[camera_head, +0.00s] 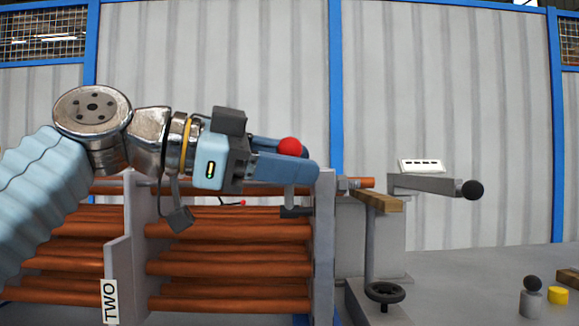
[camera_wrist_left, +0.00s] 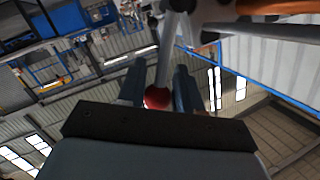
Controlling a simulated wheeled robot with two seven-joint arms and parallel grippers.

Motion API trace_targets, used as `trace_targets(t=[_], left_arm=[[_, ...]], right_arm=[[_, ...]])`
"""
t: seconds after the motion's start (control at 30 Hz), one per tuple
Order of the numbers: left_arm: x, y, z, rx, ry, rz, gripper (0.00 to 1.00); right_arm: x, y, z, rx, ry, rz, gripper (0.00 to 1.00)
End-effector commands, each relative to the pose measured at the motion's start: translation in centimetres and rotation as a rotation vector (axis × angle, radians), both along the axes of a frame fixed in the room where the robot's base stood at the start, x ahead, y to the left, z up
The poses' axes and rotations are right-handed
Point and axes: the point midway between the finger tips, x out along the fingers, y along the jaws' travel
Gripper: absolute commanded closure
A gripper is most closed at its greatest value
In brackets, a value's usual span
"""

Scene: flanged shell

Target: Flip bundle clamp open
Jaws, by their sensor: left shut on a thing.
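My left gripper (camera_head: 302,161) comes in from the left above the copper tube bundle (camera_head: 230,230), its fingers pointing right. It is shut on the red ball knob (camera_head: 289,147) of the clamp's lever. In the left wrist view the red knob (camera_wrist_left: 156,97) sits between the two fingers, and a grey lever rod (camera_wrist_left: 164,60) runs from it. The clamp's dark lower bracket (camera_head: 296,212) shows below the fingers, beside the grey end plate (camera_head: 324,240). The fingers hide most of the lever in the head view. My right gripper is not in view.
Right of the bundle stand a black handwheel (camera_head: 384,292), a wooden bar (camera_head: 378,200) and a grey lever with a black knob (camera_head: 472,190). A yellow cylinder (camera_head: 558,295) sits at the lower right.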

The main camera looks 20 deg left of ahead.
Motion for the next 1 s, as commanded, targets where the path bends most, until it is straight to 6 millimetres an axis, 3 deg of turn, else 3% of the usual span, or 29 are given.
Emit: trace_targets(t=[0.27, 0.3, 0.4, 0.77, 1.0], left_arm=[[-0.2, -0.1, 0.0, 0.001, -0.001, -0.005, 1.0], [-0.2, -0.1, 0.0, 0.001, -0.001, -0.005, 0.61], [-0.2, -0.1, 0.0, 0.0, -0.001, -0.004, 0.46], [-0.3, 0.3, 0.1, 0.0, 0.0, -0.001, 0.44], [-2.6, 4.0, 0.8, -0.001, -0.002, 0.002, 0.44]], right_arm=[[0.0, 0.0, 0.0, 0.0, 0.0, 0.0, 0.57], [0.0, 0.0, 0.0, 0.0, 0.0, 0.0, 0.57], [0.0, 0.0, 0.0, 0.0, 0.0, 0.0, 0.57], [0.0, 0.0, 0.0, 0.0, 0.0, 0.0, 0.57], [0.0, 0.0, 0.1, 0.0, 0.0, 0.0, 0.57]])
